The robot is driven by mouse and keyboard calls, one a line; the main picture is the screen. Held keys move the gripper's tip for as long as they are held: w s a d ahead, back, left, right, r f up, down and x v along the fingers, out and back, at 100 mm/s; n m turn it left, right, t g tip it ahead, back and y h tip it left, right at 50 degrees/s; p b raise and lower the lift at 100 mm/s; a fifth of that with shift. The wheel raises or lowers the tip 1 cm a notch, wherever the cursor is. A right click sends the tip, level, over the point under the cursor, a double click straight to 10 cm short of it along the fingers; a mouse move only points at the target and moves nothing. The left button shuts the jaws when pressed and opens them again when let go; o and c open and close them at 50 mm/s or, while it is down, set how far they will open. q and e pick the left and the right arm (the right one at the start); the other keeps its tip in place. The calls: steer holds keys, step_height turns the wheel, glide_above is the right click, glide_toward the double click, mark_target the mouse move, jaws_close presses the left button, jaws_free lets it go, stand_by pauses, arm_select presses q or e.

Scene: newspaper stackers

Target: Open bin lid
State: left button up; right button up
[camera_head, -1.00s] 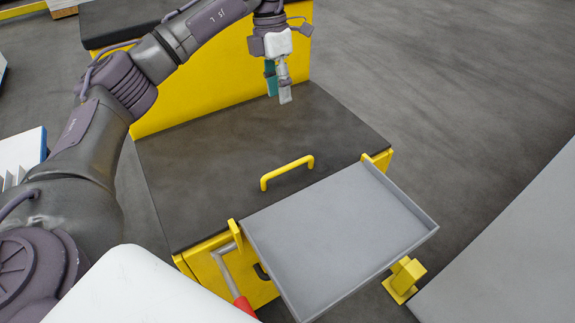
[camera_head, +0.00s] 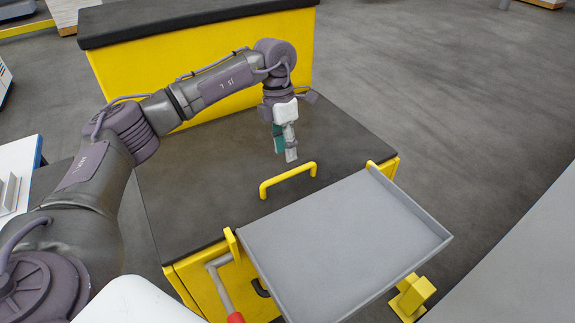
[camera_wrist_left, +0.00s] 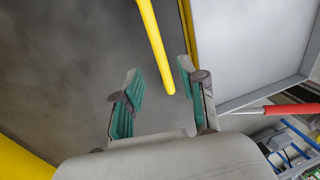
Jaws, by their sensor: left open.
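The bin lid (camera_head: 200,175) is a dark grey flat panel on a yellow bin, and it lies shut. A yellow bar handle (camera_head: 288,179) stands near its front edge. My left gripper (camera_head: 285,153) hangs fingers down above the lid, just behind the handle in the head view. In the left wrist view the left gripper (camera_wrist_left: 158,88) has its two green-padded fingers apart with nothing between them. The handle also shows there as a yellow bar (camera_wrist_left: 154,45), ending close ahead of the gap between the fingertips. My right gripper is not in view.
A grey tray (camera_head: 340,238) is fixed to the bin's front, beside yellow brackets. A lever with a red grip (camera_head: 234,317) hangs below it. A taller yellow block with a dark top (camera_head: 200,22) stands behind the lid. Open floor lies to the right.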

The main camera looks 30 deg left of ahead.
arm_select(q)
steer(key=f, duration=0.4)
steer(key=d+f, duration=0.1)
steer(key=shift+s+f+p, duration=0.3)
steer(key=shift+f+p, duration=0.05)
steer(key=shift+f, duration=0.05)
jaws_close()
steer(key=shift+r, duration=0.1)
